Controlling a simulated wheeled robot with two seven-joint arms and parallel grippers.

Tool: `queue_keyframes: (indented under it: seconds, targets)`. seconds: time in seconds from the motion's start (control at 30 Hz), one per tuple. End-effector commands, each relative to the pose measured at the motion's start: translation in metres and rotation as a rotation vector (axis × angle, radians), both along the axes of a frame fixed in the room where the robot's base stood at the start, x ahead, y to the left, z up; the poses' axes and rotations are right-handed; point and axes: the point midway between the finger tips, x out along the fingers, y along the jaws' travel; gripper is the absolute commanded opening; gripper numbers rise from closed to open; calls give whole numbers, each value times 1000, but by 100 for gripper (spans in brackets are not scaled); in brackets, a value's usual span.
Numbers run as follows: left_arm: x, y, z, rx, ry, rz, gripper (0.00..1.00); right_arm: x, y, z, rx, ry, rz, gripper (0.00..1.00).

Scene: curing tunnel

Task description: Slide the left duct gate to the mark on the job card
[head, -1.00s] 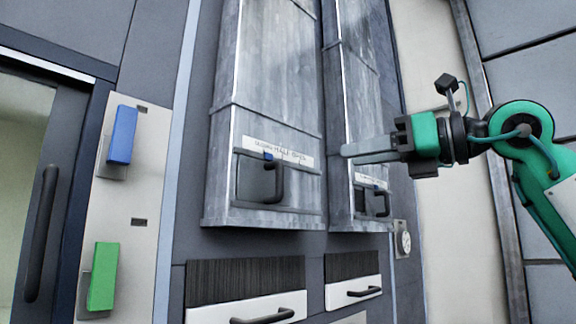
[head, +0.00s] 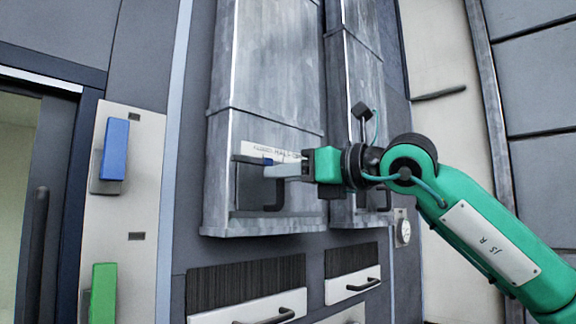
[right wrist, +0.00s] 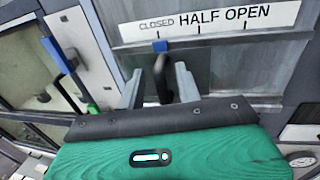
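The left duct gate (head: 248,198) is a grey plate low on the left metal duct, with a dark upright bar handle (right wrist: 162,80). Above it a white label strip (right wrist: 222,21) reads CLOSED, HALF, OPEN with tick marks. The gate's blue pointer (right wrist: 160,46) is at the CLOSED end. My right gripper (head: 256,165) is open in front of the gate; in the right wrist view its fingers (right wrist: 159,88) stand on both sides of the handle, with a gap visible. My left gripper and the job card are not in view.
The right duct (head: 361,90) stands close beside, its gate partly behind my right arm. Below are drawers with dark handles (head: 268,316). A panel with a blue block (head: 115,150) and a green block (head: 103,292) is at left. A round dial (head: 404,232) is at right.

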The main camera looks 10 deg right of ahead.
Motion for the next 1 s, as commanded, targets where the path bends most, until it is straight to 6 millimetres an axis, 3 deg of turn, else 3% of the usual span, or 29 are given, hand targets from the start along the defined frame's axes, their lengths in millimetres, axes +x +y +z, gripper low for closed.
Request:
queue_keyframes:
  seconds: [0.23,0.43,0.67,0.9,1.0]
  targets:
    - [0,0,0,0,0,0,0,1,1,-1,-1,1,0,35]
    - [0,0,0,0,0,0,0,1,1,-1,-1,1,0,0]
    - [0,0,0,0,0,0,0,3,-3,-1,1,3,-1,0]
    - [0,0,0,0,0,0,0,25,-35,0,3,3,-2,0]
    - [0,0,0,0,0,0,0,27,-39,0,1,0,-1,0]
